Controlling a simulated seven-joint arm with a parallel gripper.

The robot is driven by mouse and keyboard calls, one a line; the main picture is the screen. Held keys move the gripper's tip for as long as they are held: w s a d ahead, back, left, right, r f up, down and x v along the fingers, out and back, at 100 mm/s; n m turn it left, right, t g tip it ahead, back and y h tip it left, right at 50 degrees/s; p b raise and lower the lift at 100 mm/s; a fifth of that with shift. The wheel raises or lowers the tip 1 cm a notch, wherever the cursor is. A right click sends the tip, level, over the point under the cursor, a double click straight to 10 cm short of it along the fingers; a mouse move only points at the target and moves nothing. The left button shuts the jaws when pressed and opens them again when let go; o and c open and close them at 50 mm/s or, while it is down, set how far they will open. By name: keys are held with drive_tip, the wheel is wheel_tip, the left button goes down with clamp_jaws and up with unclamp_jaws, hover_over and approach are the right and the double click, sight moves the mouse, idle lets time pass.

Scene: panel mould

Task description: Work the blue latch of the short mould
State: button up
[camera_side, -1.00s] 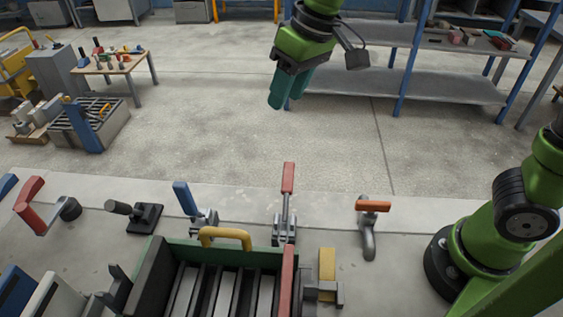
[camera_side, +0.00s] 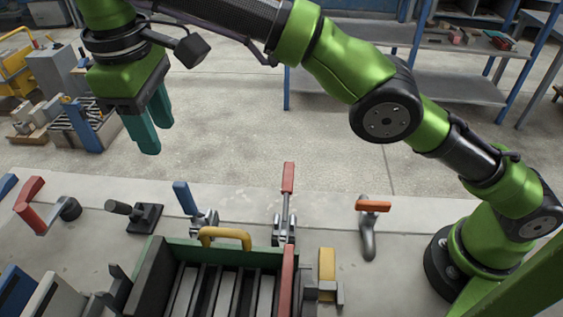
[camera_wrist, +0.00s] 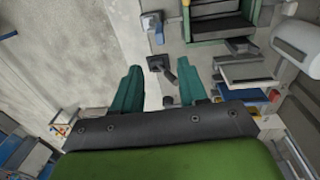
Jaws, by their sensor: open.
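The blue latch (camera_side: 187,200) stands at the back of the mould in the side view, its blue handle upright and leaning left on a grey metal base. The mould (camera_side: 180,249) has a green back wall, a yellow handle and dark slats inside. In the wrist view, part of the green mould (camera_wrist: 217,37) shows at the top, with a small blue piece beside it that is probably the latch (camera_wrist: 159,34). My gripper (camera_side: 154,130) is open and empty, high above and left of the blue latch, fingers down. It also shows in the wrist view (camera_wrist: 160,76).
A red-handled latch (camera_side: 288,180) stands upright right of the blue one. A black clamp (camera_side: 142,213) and a red crank (camera_side: 30,205) stand to the left. An orange-handled tap (camera_side: 373,206) is at right. Bare bench lies between them.

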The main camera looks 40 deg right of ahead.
sight(190, 212)
drive_tip(key=f, duration=1.1)
drive_tip(key=w+d+f, duration=0.1)
drive_tip(key=f, duration=0.4)
drive_tip(key=shift+f, duration=0.35)
clamp_jaws()
